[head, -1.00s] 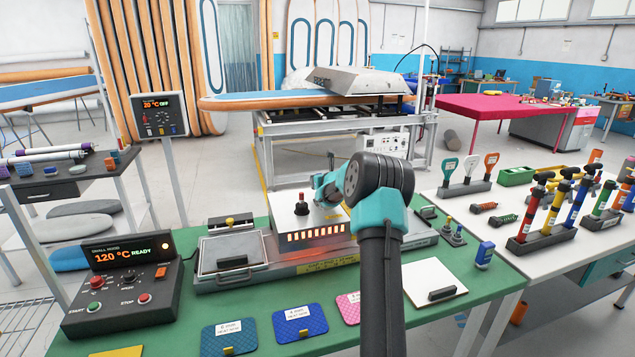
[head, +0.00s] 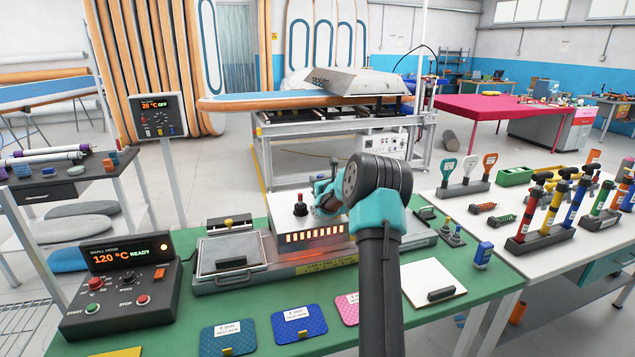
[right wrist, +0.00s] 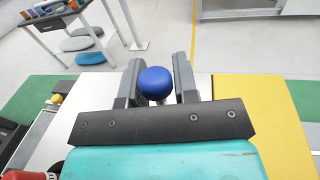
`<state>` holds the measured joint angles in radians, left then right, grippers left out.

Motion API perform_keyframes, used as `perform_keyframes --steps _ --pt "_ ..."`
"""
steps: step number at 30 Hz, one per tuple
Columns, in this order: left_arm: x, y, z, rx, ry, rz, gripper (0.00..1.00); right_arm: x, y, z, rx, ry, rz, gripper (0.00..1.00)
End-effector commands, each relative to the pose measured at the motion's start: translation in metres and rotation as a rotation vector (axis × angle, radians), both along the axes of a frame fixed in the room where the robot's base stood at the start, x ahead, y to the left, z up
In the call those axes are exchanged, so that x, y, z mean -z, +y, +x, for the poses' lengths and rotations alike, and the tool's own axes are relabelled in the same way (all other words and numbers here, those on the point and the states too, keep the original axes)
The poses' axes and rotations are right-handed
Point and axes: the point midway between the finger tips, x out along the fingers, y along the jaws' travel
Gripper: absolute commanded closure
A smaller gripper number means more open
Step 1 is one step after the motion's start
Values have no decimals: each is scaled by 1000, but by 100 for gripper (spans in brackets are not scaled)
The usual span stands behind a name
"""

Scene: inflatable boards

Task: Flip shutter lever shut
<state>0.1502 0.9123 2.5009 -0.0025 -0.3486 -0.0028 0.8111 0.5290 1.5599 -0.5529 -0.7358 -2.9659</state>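My right gripper (head: 322,196) reaches in over the right side of the white heater box (head: 287,220), which has a row of glowing orange slots. In the right wrist view, a round blue knob (right wrist: 155,83) sits between the two dark fingers of this gripper (right wrist: 157,85). The fingers stand close on either side of it; whether they press on it I cannot tell. My left gripper is not in view.
A grey lidded plate (head: 232,252) lies further left. A control box (head: 120,285) reads 120 °C READY. Patch swatches (head: 299,323) lie along the front of the green bench.

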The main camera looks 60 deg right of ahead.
Motion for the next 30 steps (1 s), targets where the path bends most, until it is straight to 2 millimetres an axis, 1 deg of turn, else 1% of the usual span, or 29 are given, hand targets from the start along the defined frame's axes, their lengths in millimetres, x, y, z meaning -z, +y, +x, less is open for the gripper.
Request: perform_keyframes --steps 1,6,7,17,23,30 --pt "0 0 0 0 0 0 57 0 0 0 0 0 0 67" --pt "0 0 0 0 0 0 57 0 0 0 0 0 0 51" --pt "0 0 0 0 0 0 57 0 0 0 0 0 0 50" --pt "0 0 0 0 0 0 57 0 1 -3 1 1 0 50" --pt "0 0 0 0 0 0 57 -1 8 -19 1 1 2 50" --pt "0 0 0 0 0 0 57 -2 26 -53 1 1 0 50"
